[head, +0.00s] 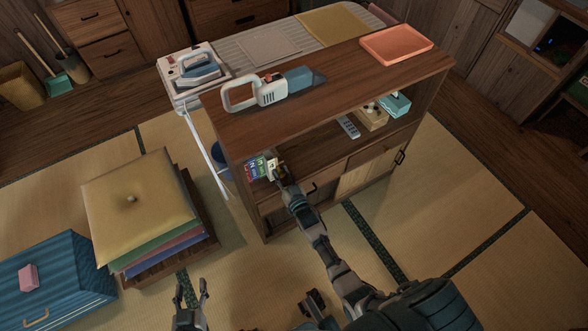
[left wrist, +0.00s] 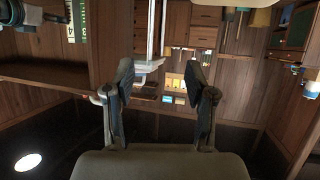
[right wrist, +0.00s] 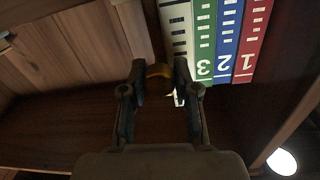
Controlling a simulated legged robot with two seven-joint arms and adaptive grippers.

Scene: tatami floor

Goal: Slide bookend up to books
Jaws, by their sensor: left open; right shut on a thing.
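Several numbered books stand upright in a row at the left end of the cabinet's open shelf in the head view (head: 256,168). In the right wrist view the red, blue, green (right wrist: 205,45) and white (right wrist: 176,25) spines are side by side. My right gripper (head: 279,173) is at the row's right end. In the right wrist view its fingers (right wrist: 160,80) are shut on a yellow-brown piece (right wrist: 159,70), which looks like part of the bookend; the rest is mostly hidden. I cannot tell if it touches the white book. My left gripper (head: 204,288) is open and empty, low before the cabinet.
The wooden cabinet (head: 330,86) carries a handheld vacuum (head: 270,92) and an orange tray (head: 397,43) on top. A remote (head: 348,127) and a teal box (head: 395,104) sit further right on the shelf. Stacked cushions (head: 135,205) and a blue chest (head: 50,285) stand at left.

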